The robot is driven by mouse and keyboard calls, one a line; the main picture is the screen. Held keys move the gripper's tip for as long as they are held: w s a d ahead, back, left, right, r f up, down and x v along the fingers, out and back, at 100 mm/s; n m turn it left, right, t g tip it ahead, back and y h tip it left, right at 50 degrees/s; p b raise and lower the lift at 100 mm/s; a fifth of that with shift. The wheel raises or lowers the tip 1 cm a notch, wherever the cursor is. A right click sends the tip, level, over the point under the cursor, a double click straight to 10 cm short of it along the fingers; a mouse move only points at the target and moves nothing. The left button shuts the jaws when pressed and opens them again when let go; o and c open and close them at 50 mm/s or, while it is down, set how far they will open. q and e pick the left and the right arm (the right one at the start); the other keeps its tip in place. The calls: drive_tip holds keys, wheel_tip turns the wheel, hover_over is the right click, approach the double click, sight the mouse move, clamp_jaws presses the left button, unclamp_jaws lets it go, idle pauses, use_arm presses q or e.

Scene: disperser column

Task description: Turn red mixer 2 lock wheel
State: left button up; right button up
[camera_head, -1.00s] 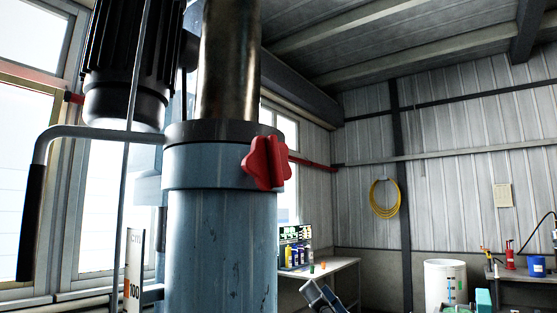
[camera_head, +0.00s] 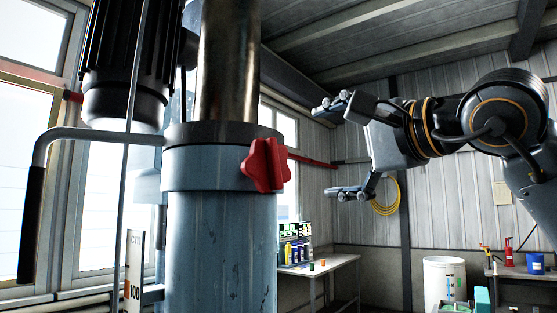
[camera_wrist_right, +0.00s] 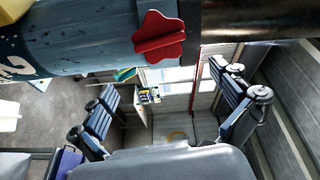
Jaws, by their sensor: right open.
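The red lock wheel (camera_head: 265,164) is a lobed knob on the right side of the blue column's collar (camera_head: 205,167) in the head view. In the right wrist view the red wheel (camera_wrist_right: 159,38) shows at the top, beyond the finger tips. My right gripper (camera_head: 338,148) is open and empty, to the right of the wheel in the head view, with its fingers spread one above the other and pointing left. A clear gap lies between its fingertips and the wheel. In the wrist view both fingers (camera_wrist_right: 175,88) are wide apart with nothing between them. My left gripper is not in view.
A bent grey handle with a black grip (camera_head: 30,225) and a dark motor (camera_head: 125,75) are left of the column. Behind stand a bench with bottles (camera_head: 320,266), a white barrel (camera_head: 445,280) and a yellow hose (camera_head: 386,207) on the wall. Free air lies right of the wheel.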

sight(279, 164)
drive_tip(key=p+x, duration=0.4)
drive_tip(key=x, duration=0.7)
drive_tip(key=shift+a, duration=0.2)
drive_tip(key=shift+w+a+f+p, duration=0.1)
drive_tip(key=shift+w+a+p, duration=0.2)
drive_tip(key=shift+w, duration=0.15)
drive_tip(key=shift+d, duration=0.1)
drive_tip(key=c, duration=0.9)
